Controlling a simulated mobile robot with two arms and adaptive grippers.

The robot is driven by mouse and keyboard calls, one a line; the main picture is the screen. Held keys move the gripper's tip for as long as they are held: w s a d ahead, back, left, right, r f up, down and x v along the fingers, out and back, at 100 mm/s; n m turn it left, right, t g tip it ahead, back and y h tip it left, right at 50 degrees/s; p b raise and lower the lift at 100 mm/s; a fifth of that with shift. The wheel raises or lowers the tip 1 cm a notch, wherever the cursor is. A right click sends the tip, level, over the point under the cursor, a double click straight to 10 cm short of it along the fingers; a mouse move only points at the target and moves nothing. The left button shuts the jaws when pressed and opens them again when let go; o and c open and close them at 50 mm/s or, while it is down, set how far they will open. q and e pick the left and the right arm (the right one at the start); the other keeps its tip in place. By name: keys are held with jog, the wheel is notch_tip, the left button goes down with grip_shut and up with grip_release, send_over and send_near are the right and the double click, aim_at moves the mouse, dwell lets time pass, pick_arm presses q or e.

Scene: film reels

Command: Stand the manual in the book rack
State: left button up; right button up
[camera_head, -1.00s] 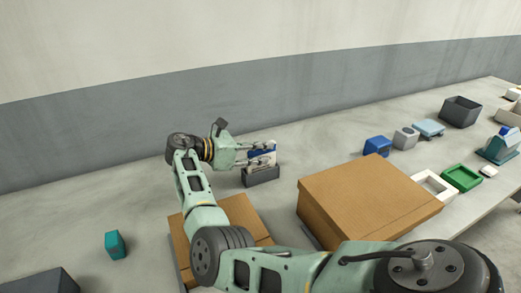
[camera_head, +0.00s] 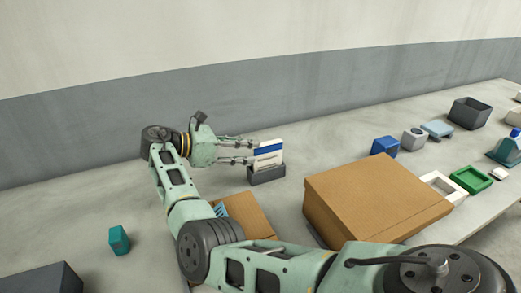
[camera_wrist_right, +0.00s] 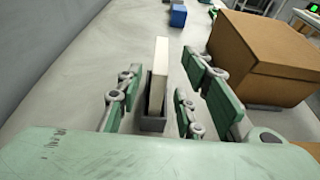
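The manual (camera_head: 268,155), white with a blue band, stands upright in the dark grey book rack (camera_head: 267,175) in the head view. In the right wrist view the manual (camera_wrist_right: 159,70) shows edge-on as a pale upright slab, with the rack (camera_wrist_right: 152,124) around its foot. My right gripper (camera_head: 252,150) is open, with its fingers pointing at the manual from the left. In the right wrist view the fingers are spread on either side of the manual, with gaps, and do not appear to touch it. My left gripper is not in view.
A large cardboard box (camera_head: 375,200) stands right of the rack. A smaller cardboard piece (camera_head: 250,220) lies partly behind my right arm. A teal block (camera_head: 119,240) and a dark bin (camera_head: 45,280) are at left. Blue (camera_head: 385,146) and grey blocks stand farther right.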

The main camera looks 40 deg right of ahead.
jog(key=shift+b+v, duration=0.3)
jog(key=shift+v, duration=2.1)
